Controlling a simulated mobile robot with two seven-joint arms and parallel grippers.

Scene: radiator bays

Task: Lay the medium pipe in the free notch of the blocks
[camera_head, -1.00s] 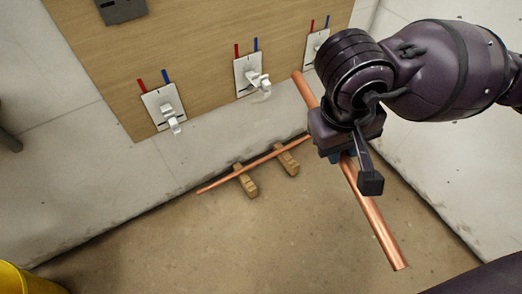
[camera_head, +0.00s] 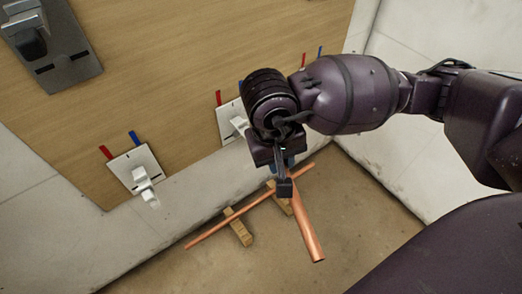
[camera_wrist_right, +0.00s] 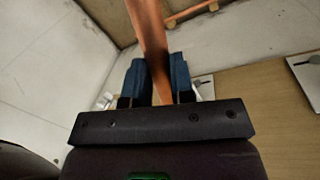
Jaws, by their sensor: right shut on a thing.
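My right gripper (camera_head: 284,178) is shut on a copper pipe (camera_head: 308,230), which I take as the medium pipe. It looks thicker than the pipe on the blocks. In the right wrist view, the pipe (camera_wrist_right: 150,30) runs between the blue fingers (camera_wrist_right: 157,80). In the head view it slants down to the right, overlapping the right block; its upper end is hidden by my gripper. Two wooden blocks, left (camera_head: 238,228) and right (camera_head: 281,199), lie on the floor. A thin copper pipe (camera_head: 212,231) lies across both. The free notch cannot be made out. My left gripper is not in view.
A wooden panel (camera_head: 150,75) with white valve plates (camera_head: 133,168) and red and blue stubs stands behind the blocks, above a pale wall base. A grey fixture (camera_head: 55,70) is at upper left. The floor (camera_head: 350,230) right of the blocks is clear.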

